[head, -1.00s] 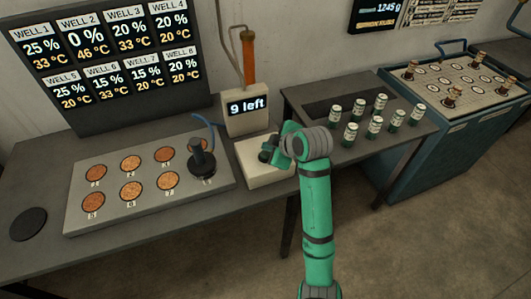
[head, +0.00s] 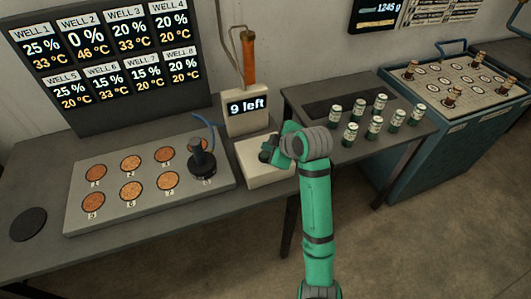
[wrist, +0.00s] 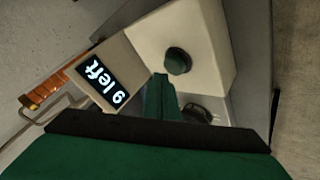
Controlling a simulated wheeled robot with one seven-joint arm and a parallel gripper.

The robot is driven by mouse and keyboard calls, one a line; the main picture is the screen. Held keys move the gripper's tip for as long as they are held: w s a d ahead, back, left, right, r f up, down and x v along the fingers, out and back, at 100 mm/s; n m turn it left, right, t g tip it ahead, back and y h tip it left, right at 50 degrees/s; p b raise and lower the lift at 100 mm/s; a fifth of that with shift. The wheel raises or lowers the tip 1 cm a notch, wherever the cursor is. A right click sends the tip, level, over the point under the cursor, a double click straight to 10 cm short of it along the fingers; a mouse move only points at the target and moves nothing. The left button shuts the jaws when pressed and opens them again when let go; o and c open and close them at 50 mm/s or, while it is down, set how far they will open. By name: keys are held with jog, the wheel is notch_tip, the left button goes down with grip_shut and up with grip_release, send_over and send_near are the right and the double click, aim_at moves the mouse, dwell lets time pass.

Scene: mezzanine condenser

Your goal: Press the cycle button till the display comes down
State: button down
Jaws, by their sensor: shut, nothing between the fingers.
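The cycle button is a dark green round knob (wrist: 178,60) on a pale box, which also shows in the head view (head: 262,176). My gripper (wrist: 160,78) is shut and empty, with its green fingertips just beside the button in the wrist view. I cannot tell whether they touch it. In the head view my gripper (head: 271,152) is over the box and partly hides the button. The display (head: 248,105) reads "9 left" on the upright post behind the box, and it also shows in the wrist view (wrist: 100,80).
A plate with numbered wells (head: 130,205) and a black tool (head: 202,160) stands left of the box. Several capped vials (head: 375,125) stand on the bench to the right. A large well readout screen (head: 110,70) stands behind. An orange-handled tube rises above the display.

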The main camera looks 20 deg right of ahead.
aim_at(268, 156)
jog(key=shift+f, duration=0.1)
dwell(0.6)
jog(key=shift+f, duration=0.35)
jog(key=shift+f, duration=0.6)
dwell(0.9)
jog(key=shift+r, duration=1.05)
jog(key=shift+r, duration=2.5)
jog(key=shift+s+a, duration=0.1)
